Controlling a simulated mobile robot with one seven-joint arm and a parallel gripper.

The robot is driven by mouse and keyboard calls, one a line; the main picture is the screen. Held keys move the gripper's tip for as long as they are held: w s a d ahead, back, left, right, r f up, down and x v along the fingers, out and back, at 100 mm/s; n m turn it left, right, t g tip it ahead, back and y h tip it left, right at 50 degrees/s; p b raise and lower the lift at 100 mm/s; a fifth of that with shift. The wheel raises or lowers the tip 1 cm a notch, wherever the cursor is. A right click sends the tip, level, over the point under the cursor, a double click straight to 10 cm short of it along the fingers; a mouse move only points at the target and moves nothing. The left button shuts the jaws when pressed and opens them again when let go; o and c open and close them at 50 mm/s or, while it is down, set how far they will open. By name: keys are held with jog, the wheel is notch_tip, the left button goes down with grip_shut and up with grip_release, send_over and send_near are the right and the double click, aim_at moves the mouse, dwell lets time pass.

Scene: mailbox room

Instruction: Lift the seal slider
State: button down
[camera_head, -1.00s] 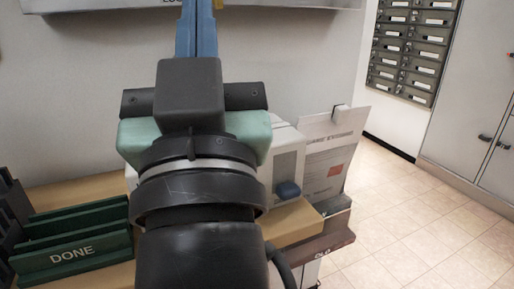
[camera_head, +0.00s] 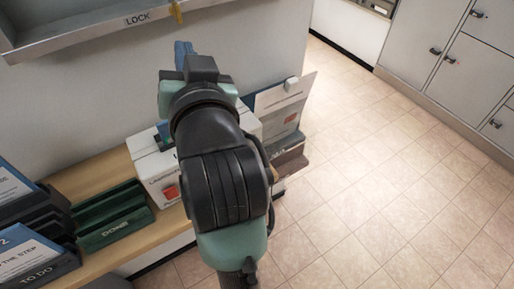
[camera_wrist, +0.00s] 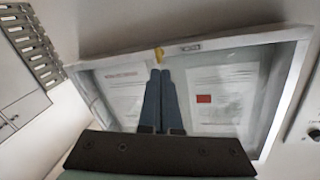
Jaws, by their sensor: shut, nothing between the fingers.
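A small yellow tab (camera_head: 176,11) sits on the lower metal frame of a wall case, right of the LOCK label; it may be the seal slider, though nothing names it. It also shows in the wrist view (camera_wrist: 159,55), at the frame's edge. My gripper (camera_head: 183,46) points up along the wall, with its blue fingers below the tab. In the wrist view my gripper's fingers (camera_wrist: 160,73) are together and empty, their tips close to the tab. I cannot tell whether they touch it. My arm hides part of the wall below the case.
The wall case (camera_head: 85,37) projects above my gripper; papers lie behind its glass. Below, a wooden shelf (camera_head: 105,178) holds a green DONE rack (camera_head: 112,217), blue TO DO trays (camera_head: 38,262) and a white box (camera_head: 150,170). Grey lockers (camera_head: 445,60) stand right. The tiled floor (camera_head: 370,200) is clear.

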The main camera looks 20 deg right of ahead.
jog(key=s+d+f+m+g+y+p, duration=0.1)
jog(key=s+d+f+m, duration=0.3)
jog(key=f+m, duration=0.4)
jog(key=s+d+f+m+g+y+p, duration=0.1)
jog(key=s+d+f+m, duration=0.3)
jog(key=f+m, duration=0.5)
jog(key=s+d+f+m+g+y+p, duration=0.1)
jog(key=s+d+f+m, duration=0.3)
jog(key=f+m, duration=0.4)
jog(key=m+p, duration=0.1)
jog(key=m, duration=0.3)
jog(key=shift+s+f+m+g, duration=0.15)
jog(key=shift+s+m+g, duration=0.15)
jog(key=shift+s+g, duration=0.1)
jog(key=shift+w, duration=0.1)
jog(key=x, duration=1)
